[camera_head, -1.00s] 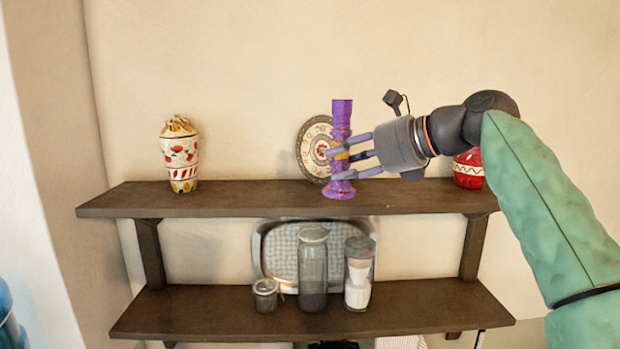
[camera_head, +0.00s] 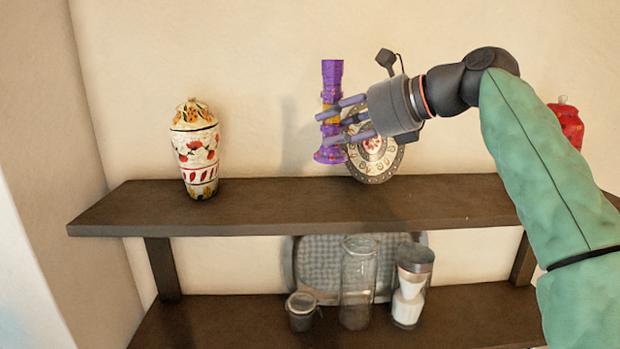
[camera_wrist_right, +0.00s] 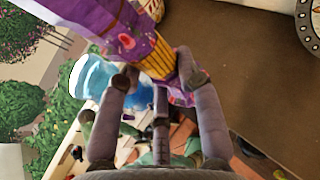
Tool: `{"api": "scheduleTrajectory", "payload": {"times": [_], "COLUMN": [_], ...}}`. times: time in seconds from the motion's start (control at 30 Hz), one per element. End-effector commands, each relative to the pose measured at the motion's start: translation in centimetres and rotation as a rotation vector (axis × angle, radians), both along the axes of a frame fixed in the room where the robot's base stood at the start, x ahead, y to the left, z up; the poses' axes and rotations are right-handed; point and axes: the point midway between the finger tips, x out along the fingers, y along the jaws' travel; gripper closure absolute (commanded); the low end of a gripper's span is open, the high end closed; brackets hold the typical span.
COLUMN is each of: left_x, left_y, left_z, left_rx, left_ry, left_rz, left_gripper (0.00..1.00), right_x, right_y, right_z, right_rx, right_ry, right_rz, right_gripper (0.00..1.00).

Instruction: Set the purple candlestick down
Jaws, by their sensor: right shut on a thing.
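The purple candlestick (camera_head: 331,85) is upright in my right gripper (camera_head: 342,118), whose fingers close around its yellow middle band. In the head view its base shows just above the upper shelf board (camera_head: 270,203), seen against the wall; a gap seems to lie between base and board. In the right wrist view the candlestick (camera_wrist_right: 150,45) runs across between the fingers of my right gripper (camera_wrist_right: 160,85). My left gripper does not show in any view.
A painted vase (camera_head: 196,150) stands left on the upper shelf. A decorated plate (camera_head: 374,158) leans behind the candlestick, and a red jar (camera_head: 567,122) stands at right. The board between vase and plate is clear. The lower shelf holds glass jars (camera_head: 357,285) and a tray (camera_head: 302,262).

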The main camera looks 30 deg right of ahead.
Motion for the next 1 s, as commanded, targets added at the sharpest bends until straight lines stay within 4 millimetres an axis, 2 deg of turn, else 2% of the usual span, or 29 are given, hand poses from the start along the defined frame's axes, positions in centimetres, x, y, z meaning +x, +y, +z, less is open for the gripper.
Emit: {"api": "scheduleTrajectory", "payload": {"times": [0.03,0.2,0.4,0.8,1.0], "left_x": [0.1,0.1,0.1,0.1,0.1], "left_y": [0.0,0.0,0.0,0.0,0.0], "left_z": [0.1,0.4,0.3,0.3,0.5], "left_rx": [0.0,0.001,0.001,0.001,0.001], "left_ry": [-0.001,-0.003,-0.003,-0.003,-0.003], "left_rz": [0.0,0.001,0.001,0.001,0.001], "left_gripper": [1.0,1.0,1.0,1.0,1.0], "right_x": [1.2,4.7,7.4,10.1,9.8], "right_y": [0.5,1.6,2.4,3.2,3.1], "right_z": [-0.7,-2.2,-5.4,-8.7,-10.8], "right_rx": [0.001,0.001,0.003,0.0,0.002], "right_ry": [0.006,0.007,0.006,0.007,0.004], "right_rz": [0.006,0.005,0.001,0.002,0.0], "right_gripper": [1.0,1.0,1.0,1.0,1.0]}}
